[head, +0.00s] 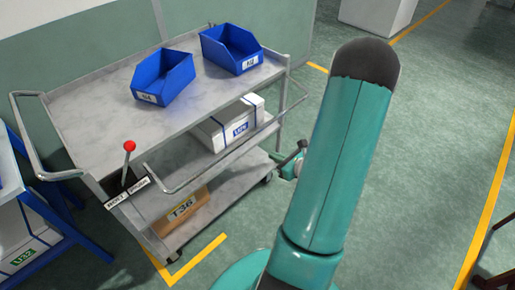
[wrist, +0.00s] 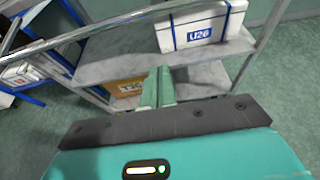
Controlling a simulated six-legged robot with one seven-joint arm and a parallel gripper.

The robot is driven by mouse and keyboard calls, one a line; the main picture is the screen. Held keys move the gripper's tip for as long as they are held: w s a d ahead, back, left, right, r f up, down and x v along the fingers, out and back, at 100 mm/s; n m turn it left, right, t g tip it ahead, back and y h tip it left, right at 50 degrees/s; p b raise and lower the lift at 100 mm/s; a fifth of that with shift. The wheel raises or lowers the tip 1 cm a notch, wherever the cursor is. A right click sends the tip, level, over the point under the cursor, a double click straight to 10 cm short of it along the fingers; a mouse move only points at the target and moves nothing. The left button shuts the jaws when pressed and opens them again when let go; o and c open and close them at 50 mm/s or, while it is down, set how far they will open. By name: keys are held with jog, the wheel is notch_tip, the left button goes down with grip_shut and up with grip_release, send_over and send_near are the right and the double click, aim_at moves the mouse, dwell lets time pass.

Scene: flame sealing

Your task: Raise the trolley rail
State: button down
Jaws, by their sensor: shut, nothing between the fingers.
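The grey metal trolley (head: 90,105) stands at left in the head view. Its rail (head: 222,158), a bent metal bar, sits along the near long side, below the top deck's edge. In the wrist view the rail (wrist: 110,25) crosses the upper part of the picture at a slant. A lever with a red ball (head: 129,147) stands upright at the near left corner beside a small label plate. My gripper (wrist: 157,88) is shut and empty, apart from the rail and below it in the wrist view. In the head view my arm mostly hides it.
Two blue bins, one (head: 163,82) left and one (head: 231,50) right, stand on the top deck. A white box (head: 228,125) is on the middle shelf, a brown box (head: 181,207) on the bottom. A blue-framed rack (head: 62,222) stands close at left.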

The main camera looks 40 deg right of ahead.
jog(key=w, duration=0.9)
jog(key=shift+w+r, duration=0.15)
jog(key=shift+r, duration=0.1)
jog(key=shift+r, duration=0.1)
jog(key=shift+r+g, duration=0.3)
jog(key=shift+r, duration=0.1)
